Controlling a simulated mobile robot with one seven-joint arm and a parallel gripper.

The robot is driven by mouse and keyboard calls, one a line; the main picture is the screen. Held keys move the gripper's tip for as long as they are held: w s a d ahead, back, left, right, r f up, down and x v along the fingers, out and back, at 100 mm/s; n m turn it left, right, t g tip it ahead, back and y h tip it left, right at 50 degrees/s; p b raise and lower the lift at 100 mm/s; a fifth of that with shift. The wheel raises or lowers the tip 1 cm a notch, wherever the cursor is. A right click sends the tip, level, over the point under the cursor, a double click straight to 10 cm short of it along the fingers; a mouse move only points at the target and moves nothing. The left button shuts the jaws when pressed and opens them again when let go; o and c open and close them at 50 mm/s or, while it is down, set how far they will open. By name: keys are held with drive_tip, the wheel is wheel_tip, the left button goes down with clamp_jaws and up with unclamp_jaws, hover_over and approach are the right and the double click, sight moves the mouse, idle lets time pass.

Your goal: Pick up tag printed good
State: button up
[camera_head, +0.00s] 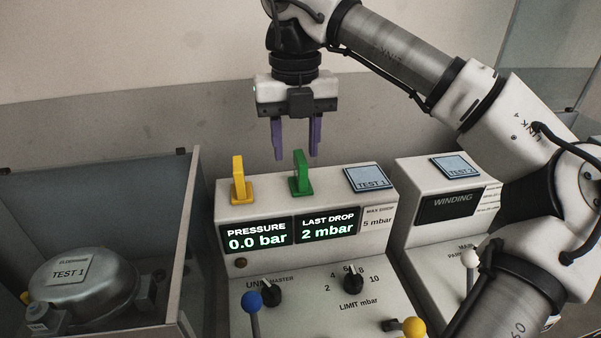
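A green tag (301,173) stands upright in a green base on top of the white test console. A yellow tag (238,180) stands upright in a yellow base to its left. I can read no print on either, so I cannot tell from lettering which is the good one. My gripper (296,156) points down above the green tag, its two purple fingers apart with nothing held. The green tag's top shows between the fingertips in the picture. I cannot tell whether it is between them in depth.
The console's display (291,234) reads 0.0 bar and 2 mbar. A blue TEST 1 plate (366,178) lies right of the green tag. A WINDING console (450,205) stands further right, partly behind my arm. A metal compressor (90,285) sits in a walled bay at left.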

sight(300, 156)
drive_tip(key=f, duration=0.3)
drive_tip(key=f+p, duration=0.1)
drive_tip(key=shift+w+d+f, duration=0.15)
drive_tip(key=shift+d+f, duration=0.25)
drive_tip(key=shift+f, duration=0.4)
clamp_jaws()
